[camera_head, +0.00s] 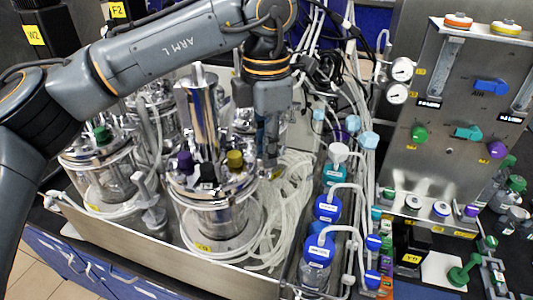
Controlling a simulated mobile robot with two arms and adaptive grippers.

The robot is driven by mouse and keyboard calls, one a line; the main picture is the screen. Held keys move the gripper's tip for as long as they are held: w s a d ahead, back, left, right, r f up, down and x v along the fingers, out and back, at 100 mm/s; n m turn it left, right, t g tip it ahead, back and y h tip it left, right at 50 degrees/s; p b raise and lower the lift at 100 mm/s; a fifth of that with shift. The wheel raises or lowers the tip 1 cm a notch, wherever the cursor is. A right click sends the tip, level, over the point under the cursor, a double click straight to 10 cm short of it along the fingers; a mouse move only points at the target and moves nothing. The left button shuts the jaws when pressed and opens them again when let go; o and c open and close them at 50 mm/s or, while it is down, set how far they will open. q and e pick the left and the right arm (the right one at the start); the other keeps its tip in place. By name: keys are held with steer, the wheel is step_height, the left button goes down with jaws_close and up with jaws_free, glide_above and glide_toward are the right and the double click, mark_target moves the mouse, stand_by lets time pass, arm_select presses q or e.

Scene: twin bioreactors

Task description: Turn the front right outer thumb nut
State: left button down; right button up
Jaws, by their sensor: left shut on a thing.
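The front right steel and glass vessel (213,215) stands in the tray near the middle of the view, with a purple cap (185,161) and an olive cap (235,159) on its lid. My left gripper (269,158) points straight down at the right rim of that lid. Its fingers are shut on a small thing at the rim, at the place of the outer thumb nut. The fingers hide the nut itself, so its turn cannot be seen. My right gripper is not in view.
Another vessel (103,170) with a green cap stands to the left. Loose clear tubing (285,215) lies right of the front vessel. Blue-capped bottles (318,247) stand further right, before a steel control panel (455,120) with knobs. My left arm spans the upper left.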

arm_select(q)
steer(key=m, duration=0.2)
steer(key=shift+m+b, duration=0.3)
steer(key=shift+m, duration=1.7)
steer(key=c, duration=1.2)
jaws_free()
step_height(320, 180, up, 12)
steer(key=shift+r, duration=0.1)
